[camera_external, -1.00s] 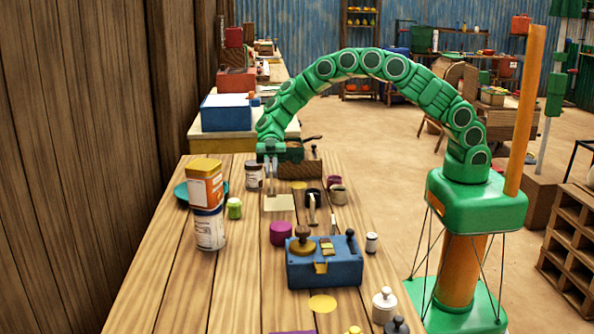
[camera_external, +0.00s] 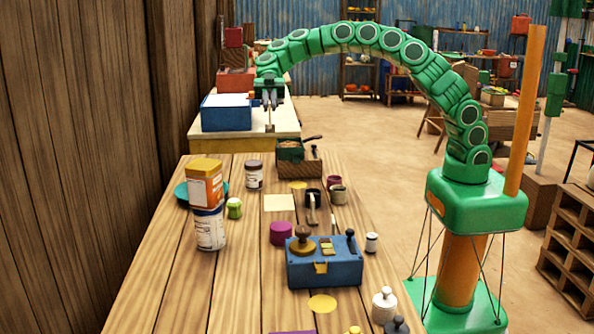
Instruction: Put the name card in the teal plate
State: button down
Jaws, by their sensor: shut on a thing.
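The teal plate (camera_external: 181,193) lies at the left edge of the wooden table, partly hidden behind a stacked orange box and white tin. My gripper (camera_external: 268,108) points down over the far yellow-topped table, beyond and above the plate. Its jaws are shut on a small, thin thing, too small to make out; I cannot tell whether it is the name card. A flat cream square (camera_external: 279,202) lies on the wooden table; I cannot tell whether it is a card or a mat.
The orange box (camera_external: 205,184) on the white tin (camera_external: 209,230) stands before the plate. A brown-labelled jar (camera_external: 254,175) and a green jar (camera_external: 234,208) stand to its right. The left front tabletop is clear.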

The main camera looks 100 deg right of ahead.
jog(key=shift+r, duration=0.35)
jog(key=shift+w, duration=0.1)
jog(key=w+d+f+m+t+h, duration=0.2)
jog(key=w+d+f+m+t, duration=0.3)
jog(key=w+f, duration=0.5)
jog(key=w+d+f+m+t+h, duration=0.2)
jog(key=w+d+f+m+t, duration=0.35)
jog(key=w, duration=0.85)
jog(key=shift+n+g, duration=0.55)
jog(key=shift+n, duration=0.3)
jog(key=shift+s+d+f, duration=0.1)
jog(key=shift+d+f, duration=0.15)
jog(key=shift+f, duration=1.6)
jog(key=shift+w+d+f, duration=0.1)
jog(key=shift+d+f, duration=0.15)
jog(key=shift+f, duration=1.55)
jog(key=shift+s+d+f, duration=0.1)
jog(key=shift+d+f, duration=0.15)
jog(key=shift+f, duration=1.6)
jog(key=c, duration=1.1)
grip_release()
